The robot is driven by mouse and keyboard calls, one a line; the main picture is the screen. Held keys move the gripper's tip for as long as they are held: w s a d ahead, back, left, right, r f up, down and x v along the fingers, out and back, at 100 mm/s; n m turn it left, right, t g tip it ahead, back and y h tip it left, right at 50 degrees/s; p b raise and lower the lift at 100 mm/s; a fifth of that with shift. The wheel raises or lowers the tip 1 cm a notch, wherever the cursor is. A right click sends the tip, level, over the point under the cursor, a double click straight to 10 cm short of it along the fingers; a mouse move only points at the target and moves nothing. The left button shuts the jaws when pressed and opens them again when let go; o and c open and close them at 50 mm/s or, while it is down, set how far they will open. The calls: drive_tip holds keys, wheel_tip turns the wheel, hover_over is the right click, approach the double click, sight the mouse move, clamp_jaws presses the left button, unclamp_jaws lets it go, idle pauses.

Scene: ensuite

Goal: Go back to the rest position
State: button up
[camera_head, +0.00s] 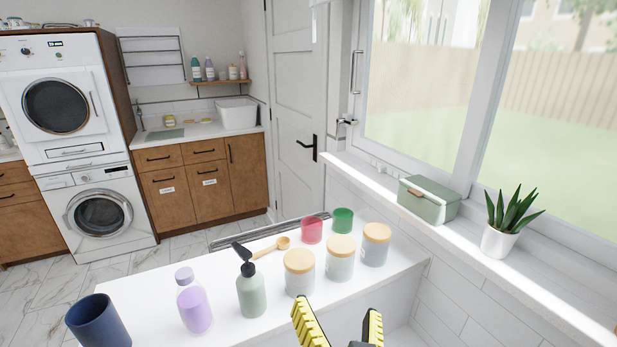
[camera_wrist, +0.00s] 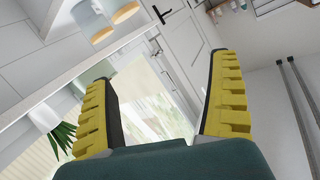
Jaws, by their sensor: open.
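My gripper (camera_head: 340,325) shows at the bottom edge of the head view, with two yellow ridged fingers spread apart. In the wrist view my gripper (camera_wrist: 160,105) is open, and nothing is between its fingers. In the head view it is in front of the white counter (camera_head: 135,290), on the near side of the lidded jars. How high it is above the counter I cannot tell. The wrist view is tilted and looks past the fingers toward the white door (camera_wrist: 190,40) and window.
The counter holds a dark blue cup (camera_head: 97,322), a purple bottle (camera_head: 194,305), a green pump bottle (camera_head: 251,292), a wooden spoon (camera_head: 270,248), lidded jars (camera_head: 299,272), a red glass (camera_head: 312,230) and a green glass (camera_head: 343,220). A green box (camera_head: 429,199) and potted plant (camera_head: 498,240) stand on the windowsill.

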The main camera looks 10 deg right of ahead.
drive_tip(key=s+r+n+t, duration=0.3)
drive_tip(key=s+r+t, duration=0.45)
drive_tip(key=r, duration=0.75)
wheel_tip(320, 180, up, 33)
drive_tip(key=s+g+p, duration=0.1)
drive_tip(key=p, duration=3.2)
drive_tip(key=shift+s+a+f+n, duration=0.15)
drive_tip(key=shift+s+a+n, duration=0.05)
drive_tip(key=shift+a+n, duration=0.1)
drive_tip(key=shift+c, duration=0.4)
